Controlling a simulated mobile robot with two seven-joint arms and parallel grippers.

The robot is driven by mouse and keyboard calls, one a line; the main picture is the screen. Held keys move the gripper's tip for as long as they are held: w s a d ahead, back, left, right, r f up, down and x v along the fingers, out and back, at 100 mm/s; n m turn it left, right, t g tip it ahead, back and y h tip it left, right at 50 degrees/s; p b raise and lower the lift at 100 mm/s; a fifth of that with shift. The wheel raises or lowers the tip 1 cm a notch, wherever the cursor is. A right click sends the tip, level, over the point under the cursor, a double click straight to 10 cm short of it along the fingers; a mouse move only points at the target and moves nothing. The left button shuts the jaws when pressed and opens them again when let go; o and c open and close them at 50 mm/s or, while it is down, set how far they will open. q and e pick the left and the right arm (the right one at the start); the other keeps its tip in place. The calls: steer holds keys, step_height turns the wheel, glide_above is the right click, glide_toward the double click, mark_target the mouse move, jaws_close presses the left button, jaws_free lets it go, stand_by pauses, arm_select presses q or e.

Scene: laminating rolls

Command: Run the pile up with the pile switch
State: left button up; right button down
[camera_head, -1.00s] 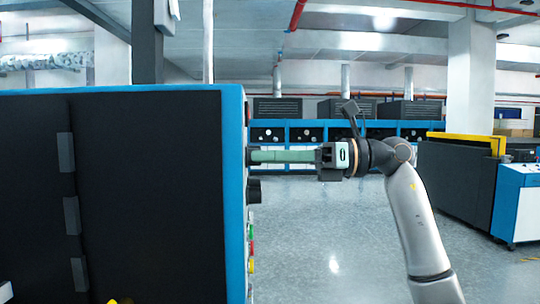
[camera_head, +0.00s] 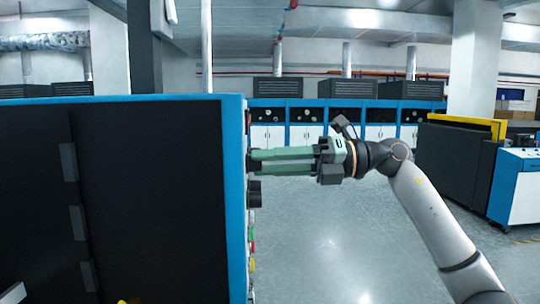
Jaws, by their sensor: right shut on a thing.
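The blue-edged dark machine cabinet (camera_head: 150,200) fills the left of the head view. Its narrow right side is a control panel seen edge-on. My right gripper (camera_head: 253,161) reaches in from the right at the panel's upper part. Its two green fingers point left and are shut on a small dark knob, mostly hidden between the tips. This knob appears to be the pile switch, but no label is readable. Another black knob (camera_head: 254,193) sticks out just below, apart from the fingers. My left gripper is not in view.
Small coloured buttons (camera_head: 251,240) sit lower on the panel edge. A row of blue-and-white cabinets (camera_head: 300,130) stands at the back. A dark machine with a yellow bar (camera_head: 465,121) and a blue-white console (camera_head: 520,190) stand at right. The floor between is clear.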

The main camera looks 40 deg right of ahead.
steer(key=shift+m, duration=0.3)
steer(key=c, duration=0.5)
jaws_free()
steer(key=shift+c, duration=0.2)
steer(key=b+v, duration=0.3)
steer(key=v, duration=0.9)
steer(key=shift+s+d, duration=0.15)
steer(key=shift+d, duration=0.05)
